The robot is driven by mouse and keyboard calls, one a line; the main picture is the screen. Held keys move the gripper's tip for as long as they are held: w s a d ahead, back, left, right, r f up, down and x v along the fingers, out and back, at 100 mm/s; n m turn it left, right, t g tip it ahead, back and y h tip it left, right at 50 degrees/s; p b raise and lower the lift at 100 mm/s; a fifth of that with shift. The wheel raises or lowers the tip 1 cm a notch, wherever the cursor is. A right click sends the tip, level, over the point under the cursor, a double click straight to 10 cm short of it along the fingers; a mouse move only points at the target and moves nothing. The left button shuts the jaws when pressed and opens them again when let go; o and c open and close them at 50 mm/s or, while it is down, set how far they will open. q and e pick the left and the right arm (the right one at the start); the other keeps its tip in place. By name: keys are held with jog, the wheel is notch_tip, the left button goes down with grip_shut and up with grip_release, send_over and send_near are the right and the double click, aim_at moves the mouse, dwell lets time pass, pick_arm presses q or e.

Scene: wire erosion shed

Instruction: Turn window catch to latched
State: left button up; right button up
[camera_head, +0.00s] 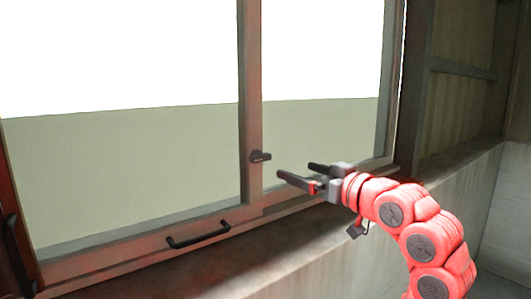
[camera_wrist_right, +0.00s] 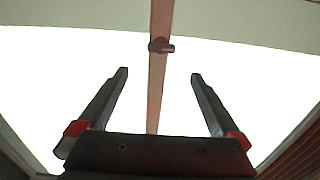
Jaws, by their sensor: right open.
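The window catch (camera_head: 260,156) is a small dark piece on the window's upright middle bar (camera_head: 251,90). Its short handle points to the right, roughly level. In the right wrist view the catch (camera_wrist_right: 161,46) sits on the bar beyond the fingertips, with its handle also to the right. My right gripper (camera_head: 294,172) is open and empty, to the right of the catch and apart from it. In the right wrist view its two fingers (camera_wrist_right: 160,75) stand wide on either side of the bar. My left gripper is not in view.
A dark pull handle (camera_head: 198,234) is on the lower frame rail, left of the catch. Another dark handle (camera_head: 18,255) is at the far left. A concrete sill (camera_head: 290,250) runs below the window. The room right in front of the panes is clear.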

aim_at(263, 157)
jog(key=p+x, duration=0.5)
jog(key=x, duration=0.7)
jog(key=shift+w+a+r, duration=0.2)
jog(key=shift+a, duration=0.1)
jog(key=shift+w+a+f+p, duration=0.15)
jog(key=shift+w+a+p, duration=0.2)
jog(key=shift+w, duration=0.15)
